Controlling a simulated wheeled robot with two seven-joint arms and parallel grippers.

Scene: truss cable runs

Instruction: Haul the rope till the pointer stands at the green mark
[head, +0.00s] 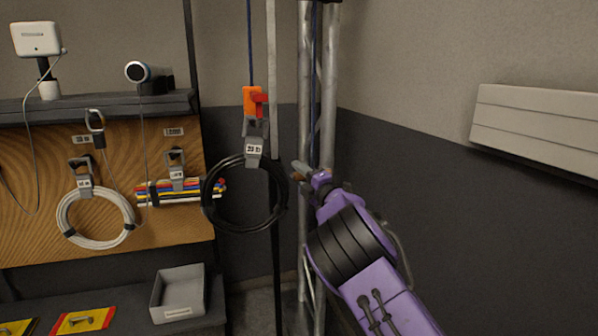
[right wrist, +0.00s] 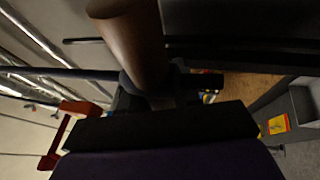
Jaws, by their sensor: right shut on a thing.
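My right gripper (head: 303,172) is at the metal truss, shut on the blue rope (head: 314,50); the grip itself is partly hidden. In the right wrist view a brown finger (right wrist: 130,40) covers much of the grip, and the rope (right wrist: 60,73) runs in from the left. A second blue line (head: 250,45) drops to an orange block (head: 250,97) with a red piece (head: 262,103), beside a pale upright strip (head: 272,60). Below it hangs a black cable coil (head: 245,226) on a tagged clamp. I cannot make out a green mark. My left gripper is out of view.
The truss (head: 304,90) stands upright near the room corner. A pegboard (head: 25,235) at left holds a white cable coil (head: 70,232) and coloured cables (head: 160,198). A grey bin (head: 180,292) sits on the low bench. A pale panel (head: 535,130) is on the right wall.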

